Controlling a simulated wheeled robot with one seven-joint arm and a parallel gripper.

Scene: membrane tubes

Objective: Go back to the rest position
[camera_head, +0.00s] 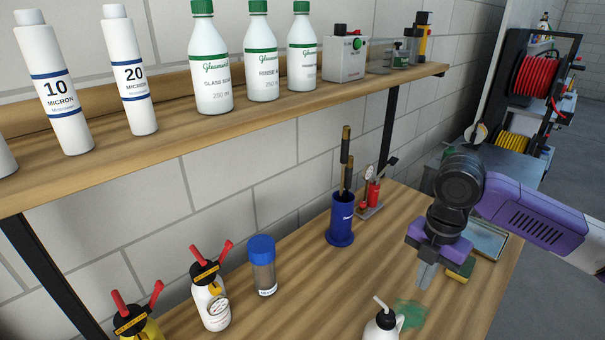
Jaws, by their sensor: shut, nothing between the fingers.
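My gripper (426,274) points down over the right part of the wooden bench (300,300). Its fingers are shut with nothing between them. My purple and black arm reaches in from the right edge. A green stain (411,314) lies on the bench just below and left of the fingertips. A white bottle with a bent spout (383,325) stands left of the stain, cut off by the bottom edge. The gripper seems apart from both.
A yellow-green sponge (461,270) and a tray (487,241) lie behind the gripper. A blue holder (341,220) with rods stands mid-bench. A blue-capped jar (263,266) and two red-handled bottles (209,297) stand left. A bottle-lined shelf (200,128) spans above.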

